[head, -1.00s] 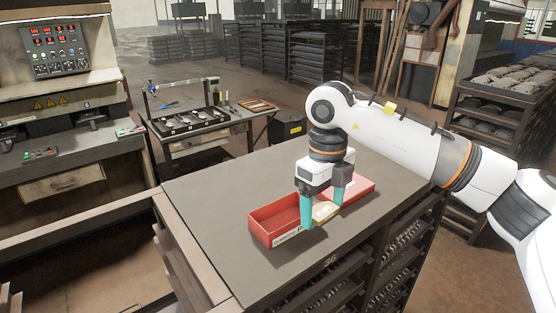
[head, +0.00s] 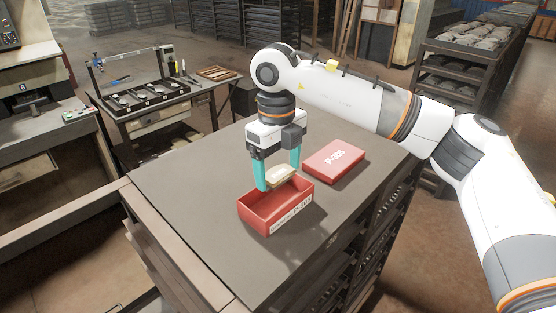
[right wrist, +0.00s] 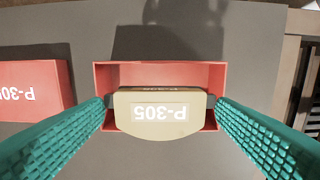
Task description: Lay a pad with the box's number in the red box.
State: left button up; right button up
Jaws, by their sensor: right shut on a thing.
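The open red box (head: 293,212) stands on the grey tabletop; a label on its front side is too small to read surely. My right gripper (head: 279,176) is shut on a beige pad (head: 281,174) and holds it over the box. In the right wrist view the pad (right wrist: 160,112) reads P-305, upside down, between the two teal fingers. The box (right wrist: 103,78) lies beneath it, its inside partly hidden by the pad. My left gripper is in neither view.
A red lid (head: 335,160) marked P-305 lies flat to the right of the box, apart from it. A side table (head: 170,125) with a tray of parts stands behind at the left. The tabletop left of the box is clear.

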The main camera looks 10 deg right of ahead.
aim_at(277, 172)
notch_tip(277, 172, down, 3)
jog(key=shift+w+f+b, duration=0.1)
jog(key=shift+b, duration=0.75)
jog(key=shift+f+b, duration=0.3)
jog(key=shift+f, duration=0.05)
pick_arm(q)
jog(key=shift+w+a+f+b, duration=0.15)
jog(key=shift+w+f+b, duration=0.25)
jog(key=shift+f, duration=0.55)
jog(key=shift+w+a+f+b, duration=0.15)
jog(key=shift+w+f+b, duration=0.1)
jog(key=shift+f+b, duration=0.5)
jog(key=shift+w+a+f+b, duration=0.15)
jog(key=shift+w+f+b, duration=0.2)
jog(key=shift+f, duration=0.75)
pick_arm(e)
jog(key=shift+f, duration=2)
jog(key=o, duration=1.1)
jog(key=shift+c, duration=1.4)
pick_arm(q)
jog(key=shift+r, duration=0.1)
pick_arm(e)
jog(key=shift+r, duration=0.15)
jog(key=shift+r+p, duration=2.5)
jog(key=shift+r, duration=1.95)
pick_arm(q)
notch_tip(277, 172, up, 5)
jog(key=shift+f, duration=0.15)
